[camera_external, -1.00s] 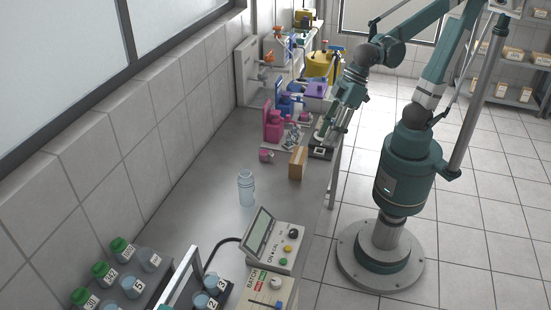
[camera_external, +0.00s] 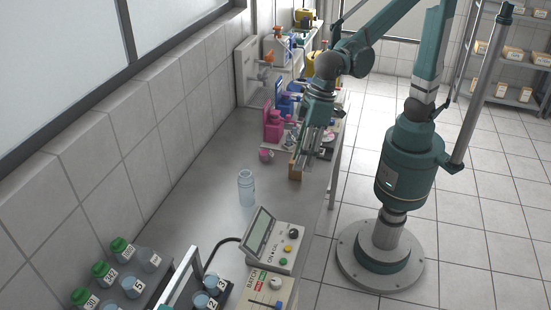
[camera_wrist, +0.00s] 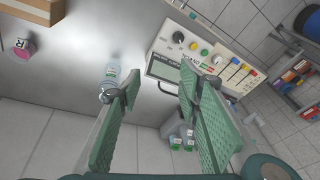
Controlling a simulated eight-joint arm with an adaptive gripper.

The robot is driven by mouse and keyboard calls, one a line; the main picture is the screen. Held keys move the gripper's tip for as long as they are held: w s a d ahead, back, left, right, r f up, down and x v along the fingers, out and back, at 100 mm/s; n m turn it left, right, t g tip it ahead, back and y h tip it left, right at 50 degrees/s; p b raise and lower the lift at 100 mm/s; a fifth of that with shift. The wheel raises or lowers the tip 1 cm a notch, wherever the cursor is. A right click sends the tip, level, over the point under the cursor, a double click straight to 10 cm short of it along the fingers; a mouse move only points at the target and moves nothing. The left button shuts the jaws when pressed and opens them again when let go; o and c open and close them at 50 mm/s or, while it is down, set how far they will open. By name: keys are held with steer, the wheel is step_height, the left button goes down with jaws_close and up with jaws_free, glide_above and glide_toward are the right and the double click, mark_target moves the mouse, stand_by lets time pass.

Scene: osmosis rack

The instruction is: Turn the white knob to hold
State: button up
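The white knob (camera_external: 276,283) is on the top face of the pale BATCH box (camera_external: 289,291) at the bottom of the external view, beside a red and green label (camera_external: 257,280). The white knob also shows in the wrist view (camera_wrist: 217,59), beyond my right finger; its pointer is too small to read. My gripper (camera_external: 302,166) hangs over the bench by the brown block, well behind the BATCH box. In the wrist view my gripper (camera_wrist: 158,88) is open with its fingers wide apart and nothing held between them.
A display box (camera_external: 276,245) with black, yellow and green controls stands beside the BATCH box. A clear bottle (camera_external: 246,188) stands on the open bench (camera_external: 215,205). Green-capped bottles (camera_external: 104,270) fill the front left. The brown block (camera_external: 295,172) is partly hidden by my gripper.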

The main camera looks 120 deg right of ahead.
steer(key=w+a+f+m+g+p, duration=0.1)
steer(key=w+a+f+p, duration=0.15)
steer(key=w+a, duration=0.3)
steer(key=w+a+f+g+p, duration=0.1)
steer(key=w+a+f, duration=0.25)
steer(key=w, duration=0.35)
steer(key=m+g+p, duration=0.1)
steer(key=m+p, duration=0.1)
steer(key=p, duration=0.1)
glide_toward(276, 281)
steer(key=shift+f+h, duration=0.25)
steer(key=shift+h, duration=0.05)
steer(key=shift+w+a+f, duration=0.15)
steer(key=shift+a+f, duration=0.1)
steer(key=shift+f, duration=0.15)
steer(key=shift+f, duration=0.15)
steer(key=shift+f, duration=3.7)
steer(key=shift+c, duration=0.6)
steer(key=c, duration=0.8)
